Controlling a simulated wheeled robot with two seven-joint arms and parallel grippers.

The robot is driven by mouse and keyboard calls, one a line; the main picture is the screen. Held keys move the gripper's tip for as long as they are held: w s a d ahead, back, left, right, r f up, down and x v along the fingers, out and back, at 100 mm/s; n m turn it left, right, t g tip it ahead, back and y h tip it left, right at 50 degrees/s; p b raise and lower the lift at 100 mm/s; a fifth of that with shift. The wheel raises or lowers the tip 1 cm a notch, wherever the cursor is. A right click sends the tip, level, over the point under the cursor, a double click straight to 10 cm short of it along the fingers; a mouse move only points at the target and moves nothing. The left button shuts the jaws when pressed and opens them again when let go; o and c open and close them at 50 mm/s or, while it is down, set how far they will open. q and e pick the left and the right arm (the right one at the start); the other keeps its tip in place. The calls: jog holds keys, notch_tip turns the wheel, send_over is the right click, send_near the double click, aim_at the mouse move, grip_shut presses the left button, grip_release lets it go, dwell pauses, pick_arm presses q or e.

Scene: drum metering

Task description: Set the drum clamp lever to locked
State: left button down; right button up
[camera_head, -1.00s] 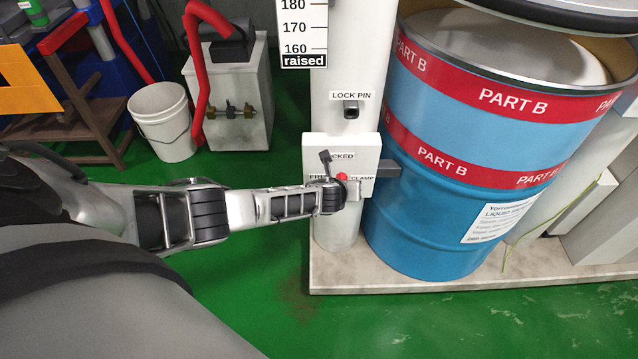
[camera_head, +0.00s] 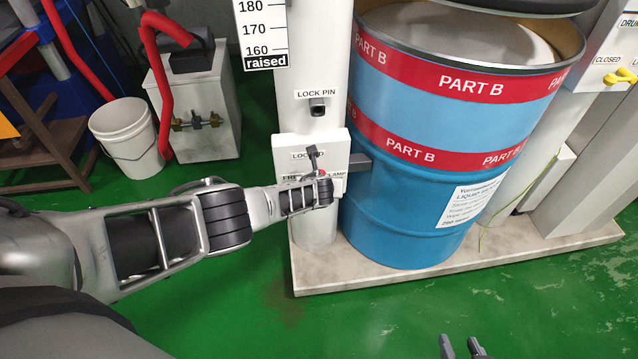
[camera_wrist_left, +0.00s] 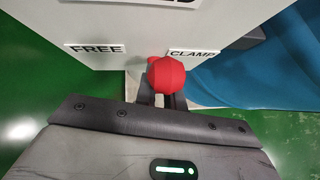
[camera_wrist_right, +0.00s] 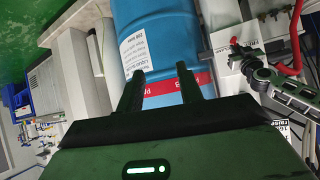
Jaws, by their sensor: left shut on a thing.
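The clamp lever has a red knob (camera_wrist_left: 165,75), in the left wrist view between the FREE and CLAMP labels and close to CLAMP. The knob (camera_head: 322,172) is largely hidden by my left gripper in the head view. My left gripper (camera_head: 317,178) is shut on the lever, its fingers (camera_wrist_left: 161,98) at the knob. The white clamp box (camera_head: 338,150) has a LOCKED label above the lever. The blue drum (camera_head: 415,215) stands right of it. My right gripper (camera_head: 461,347) is open and empty at the bottom edge; its fingers (camera_wrist_right: 160,88) are apart in its wrist view.
A white column (camera_head: 313,50) with a scale and a LOCK PIN knob (camera_head: 318,106) rises above the clamp box. The drum stands on a pale base plate (camera_head: 318,280). A white bucket (camera_head: 128,137) is at the left. Green floor in front is clear.

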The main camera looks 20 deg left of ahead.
pick_arm(q)
jog(key=shift+w+a+r, duration=0.15)
jog(key=shift+a+r, duration=0.05)
jog(key=c, duration=1.7)
grip_release()
jog(key=shift+c, duration=0.2)
jog(key=shift+o, duration=1.2)
jog(key=shift+d+f, duration=0.1)
